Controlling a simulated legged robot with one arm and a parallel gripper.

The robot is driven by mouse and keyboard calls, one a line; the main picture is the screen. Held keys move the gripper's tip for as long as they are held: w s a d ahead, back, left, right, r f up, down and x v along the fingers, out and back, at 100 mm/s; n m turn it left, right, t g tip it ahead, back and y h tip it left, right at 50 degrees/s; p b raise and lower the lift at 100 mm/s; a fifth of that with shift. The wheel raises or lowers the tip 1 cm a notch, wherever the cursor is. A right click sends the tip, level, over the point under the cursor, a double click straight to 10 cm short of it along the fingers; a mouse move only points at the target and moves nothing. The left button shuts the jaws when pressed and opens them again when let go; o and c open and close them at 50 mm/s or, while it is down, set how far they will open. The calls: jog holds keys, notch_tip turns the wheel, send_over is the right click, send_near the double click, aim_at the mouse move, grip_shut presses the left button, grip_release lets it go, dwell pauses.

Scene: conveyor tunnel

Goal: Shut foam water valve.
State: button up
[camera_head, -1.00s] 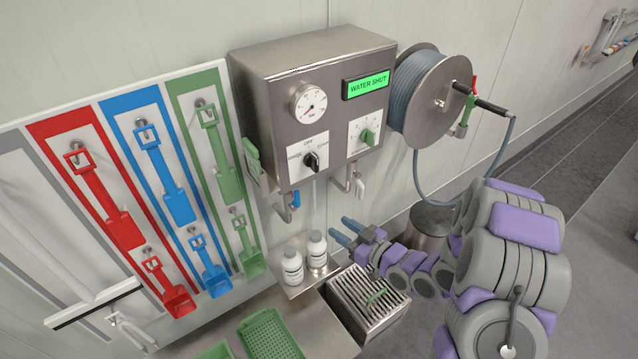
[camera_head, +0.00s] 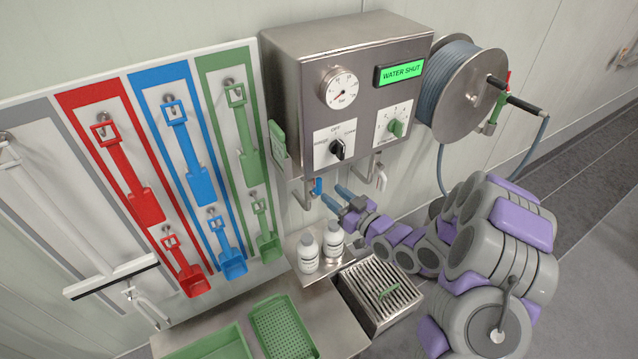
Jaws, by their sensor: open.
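The steel foam station box (camera_head: 350,95) hangs on the wall, with a gauge, a black selector knob (camera_head: 337,150), a green knob (camera_head: 396,129) and a green display reading "WATER SHUT" (camera_head: 401,72). Below it, a valve with a blue lever (camera_head: 317,187) sits on the left pipe, and a valve with a pale lever (camera_head: 381,178) sits on the right pipe. My gripper (camera_head: 338,196), with blue fingers, is open just right of and slightly below the blue lever. The fingertips look close to it; I cannot tell whether they touch. No object shows between the fingers.
Two white bottles (camera_head: 319,248) stand on a shelf just below my gripper. A slatted steel box (camera_head: 378,293) and green trays (camera_head: 282,328) are lower down. A hose reel (camera_head: 465,95) hangs at right. Colour-coded scoops (camera_head: 127,170) hang at left.

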aim_at(321, 184)
jog(key=x, duration=0.5)
jog(key=shift+b, duration=0.35)
jog(key=shift+x, duration=0.95)
jog(key=shift+w+a, duration=0.2)
jog(key=shift+c, duration=0.3)
grip_shut()
